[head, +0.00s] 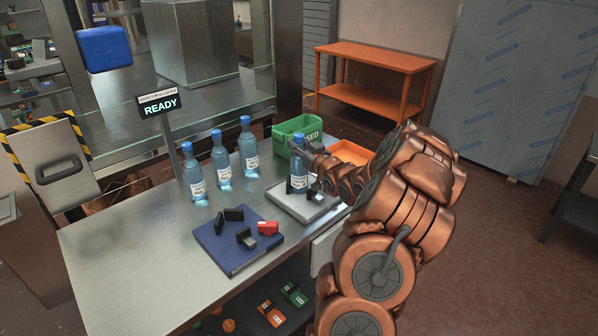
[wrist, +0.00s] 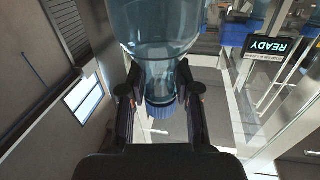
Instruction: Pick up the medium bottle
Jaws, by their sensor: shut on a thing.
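A clear blue bottle (head: 298,168) with a blue cap and white label stands upright at the light grey pad (head: 325,210) on the bench. My gripper (head: 302,189) is shut on it, coming from the right. Whether its base touches the pad is hidden. In the wrist view, upside down, the bottle (wrist: 158,35) lies between the two dark fingers of my gripper (wrist: 158,95), its blue cap low in the picture. Three similar bottles stand in a row to the left: near (head: 196,183), middle (head: 221,165) and far (head: 248,152). Size differences are hard to tell.
A green bin (head: 285,140) and an orange tray (head: 350,152) lie behind the held bottle. A blue mat (head: 225,258) with black and red parts lies in front. A READY sign (head: 160,107) stands behind the row. The bench's left front (head: 130,280) is clear.

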